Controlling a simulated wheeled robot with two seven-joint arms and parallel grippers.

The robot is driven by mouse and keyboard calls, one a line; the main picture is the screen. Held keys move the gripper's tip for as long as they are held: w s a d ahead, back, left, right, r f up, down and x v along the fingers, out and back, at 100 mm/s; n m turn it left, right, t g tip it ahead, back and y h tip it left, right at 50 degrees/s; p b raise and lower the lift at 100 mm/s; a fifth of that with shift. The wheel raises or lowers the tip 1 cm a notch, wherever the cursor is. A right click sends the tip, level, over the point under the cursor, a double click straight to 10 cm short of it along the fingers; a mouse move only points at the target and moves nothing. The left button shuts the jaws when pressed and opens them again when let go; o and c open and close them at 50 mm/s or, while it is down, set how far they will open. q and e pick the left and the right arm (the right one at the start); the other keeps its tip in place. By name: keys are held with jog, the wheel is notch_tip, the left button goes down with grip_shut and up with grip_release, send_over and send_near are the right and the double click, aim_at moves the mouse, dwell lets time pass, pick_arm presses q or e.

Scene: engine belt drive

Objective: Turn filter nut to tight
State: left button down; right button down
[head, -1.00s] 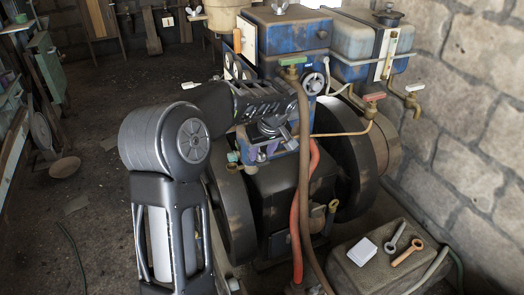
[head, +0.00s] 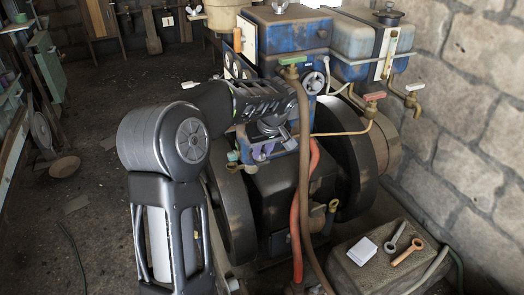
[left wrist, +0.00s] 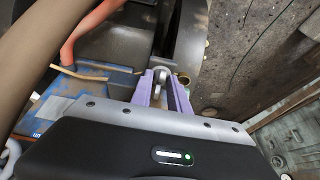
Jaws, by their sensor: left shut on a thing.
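My left gripper (head: 262,151) reaches from the left to the front of the blue engine block (head: 290,105). Its purple fingers also show in the left wrist view (left wrist: 161,90), closed around a small grey upright metal piece (left wrist: 160,77), which looks like the filter nut. In the head view the nut is hidden by the gripper and wrist. How tight the nut is cannot be told. My right gripper is in neither view.
A red hose (head: 305,200) and a brown hose (head: 304,165) hang just right of the gripper. Dark flywheels (head: 352,160) flank the engine. The floor at left is mostly clear.

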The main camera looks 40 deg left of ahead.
pick_arm(q)
jog(key=shift+m, duration=0.3)
jog(key=shift+s+a+m+t+b, duration=0.1)
jog(key=shift+m+t+b, duration=0.3)
jog(key=shift+m+b, duration=0.4)
jog(key=m+h, duration=0.1)
jog(key=m, duration=0.1)
jog(key=shift+s+a+m+t, duration=0.1)
jog(key=shift+m+t, duration=0.2)
jog(key=shift+t, duration=0.1)
jog(key=m, duration=0.1)
jog(key=m+h, duration=0.1)
jog(key=m, duration=0.1)
jog(key=m+h, duration=0.1)
jog(key=m, duration=0.1)
jog(key=shift+s+a+t, duration=0.1)
jog(key=shift+a+t, duration=0.15)
jog(key=shift+t, duration=0.15)
jog(key=m, duration=0.2)
jog(key=m+h, duration=0.1)
jog(key=m, duration=0.1)
jog(key=m+h, duration=0.1)
jog(key=m, duration=0.1)
jog(key=shift+a, duration=0.25)
jog(key=shift+m, duration=0.3)
jog(key=c, duration=1.4)
grip_release()
jog(key=shift+o, duration=0.6)
jog(key=shift+r, duration=0.1)
